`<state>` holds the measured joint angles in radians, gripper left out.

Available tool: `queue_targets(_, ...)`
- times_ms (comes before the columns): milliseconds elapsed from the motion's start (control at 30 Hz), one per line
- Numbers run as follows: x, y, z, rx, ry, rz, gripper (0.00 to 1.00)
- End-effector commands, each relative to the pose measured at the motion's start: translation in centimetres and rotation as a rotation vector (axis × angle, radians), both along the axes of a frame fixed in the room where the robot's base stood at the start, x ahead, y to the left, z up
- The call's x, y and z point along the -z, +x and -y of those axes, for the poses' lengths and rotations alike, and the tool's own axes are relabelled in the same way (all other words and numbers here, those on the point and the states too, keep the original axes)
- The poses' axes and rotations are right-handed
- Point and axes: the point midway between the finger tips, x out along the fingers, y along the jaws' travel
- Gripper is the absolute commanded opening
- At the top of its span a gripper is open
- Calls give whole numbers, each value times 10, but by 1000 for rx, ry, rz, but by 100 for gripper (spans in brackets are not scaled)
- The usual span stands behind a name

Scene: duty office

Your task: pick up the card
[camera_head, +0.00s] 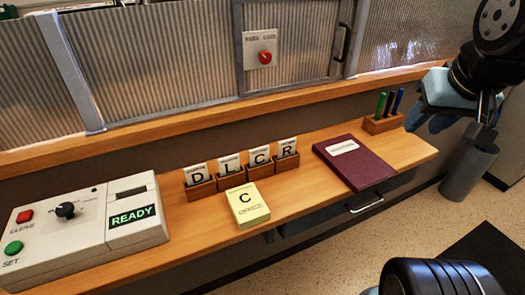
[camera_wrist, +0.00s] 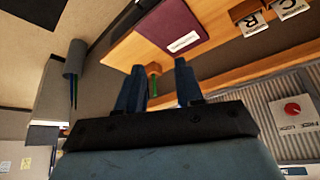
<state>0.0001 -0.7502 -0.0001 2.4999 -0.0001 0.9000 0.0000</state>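Two of these, R (camera_wrist: 250,22) and C (camera_wrist: 287,8), show at the wrist view's top right. My gripper (camera_wrist: 158,82) is open and empty, fingers apart. In the head view it is at the upper right, near the pen holder and well away from the cards. The yellow card is not seen in the wrist view.
A maroon folder (camera_head: 354,162) lies right of the holders. A pen holder (camera_head: 383,124) stands at the shelf's right end, a grey bin (camera_head: 467,175) beyond it. A control box (camera_head: 85,232) reading READY is at left. A ribbed partition rises behind the shelf.

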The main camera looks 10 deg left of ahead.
Motion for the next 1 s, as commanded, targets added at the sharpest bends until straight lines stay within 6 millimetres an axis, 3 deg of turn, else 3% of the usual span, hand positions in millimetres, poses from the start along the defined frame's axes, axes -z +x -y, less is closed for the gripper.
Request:
queue_targets(267, -2, 5, -5, -40, -20, -12, 36)
queue_targets(467, -6, 33, -40, -297, -147, -85, 36)
queue_targets(700, -4, 75, -110, -785, -345, -200, 36)
queue_targets(1000, 16, 105, -218, -1424, -535, -307, 36)
